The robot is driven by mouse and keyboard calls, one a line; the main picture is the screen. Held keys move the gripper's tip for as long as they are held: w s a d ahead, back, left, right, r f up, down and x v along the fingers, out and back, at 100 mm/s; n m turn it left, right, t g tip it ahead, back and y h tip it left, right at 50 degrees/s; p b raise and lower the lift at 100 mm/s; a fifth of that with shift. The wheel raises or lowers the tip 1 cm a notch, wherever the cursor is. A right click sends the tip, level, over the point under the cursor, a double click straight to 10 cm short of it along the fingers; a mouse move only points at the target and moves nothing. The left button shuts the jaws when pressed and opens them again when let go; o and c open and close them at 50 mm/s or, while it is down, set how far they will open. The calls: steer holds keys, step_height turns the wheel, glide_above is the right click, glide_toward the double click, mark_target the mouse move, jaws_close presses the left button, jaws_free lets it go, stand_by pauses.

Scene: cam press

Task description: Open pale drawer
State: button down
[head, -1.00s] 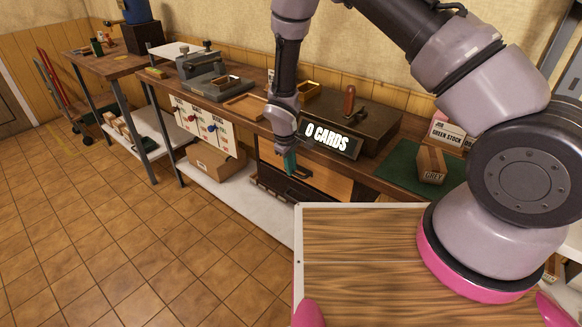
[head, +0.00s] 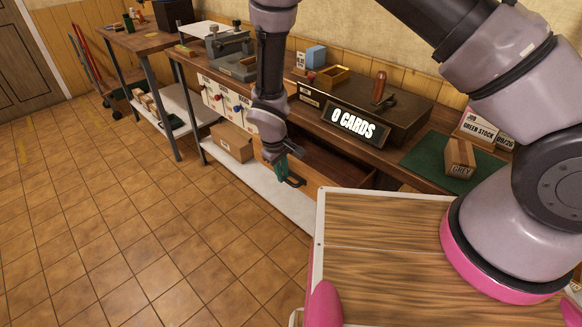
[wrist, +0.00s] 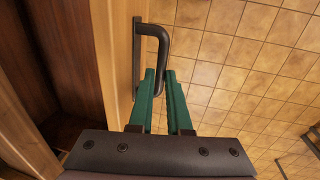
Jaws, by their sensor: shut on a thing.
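The pale drawer sits under the bench and is pulled out, its dark brown inside (head: 328,163) showing from above. In the wrist view its pale wooden front (wrist: 113,65) runs along the left, with the open inside farther left. A dark bar handle (wrist: 158,35) stands out from the front. My gripper (wrist: 163,76) has its green fingers on either side of the handle bar, shut on it. In the head view my gripper (head: 290,176) is at the drawer's front, and the handle is mostly hidden by it.
Above the drawer, the bench holds a dark box with a "0 CARDS" sign (head: 353,123) and a green mat (head: 425,163) with a grey-stock block (head: 460,157). A cardboard box (head: 232,142) stands on the low white shelf (head: 250,180). The tiled floor in front is clear.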

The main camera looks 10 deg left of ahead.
steer(key=c, duration=0.9)
jaws_free()
steer(key=shift+o, duration=0.2)
steer(key=shift+r, duration=0.15)
step_height(320, 180, up, 10)
steer(key=s+a, duration=0.1)
steer(key=shift+s+r, duration=0.15)
steer(key=shift+s, duration=0.1)
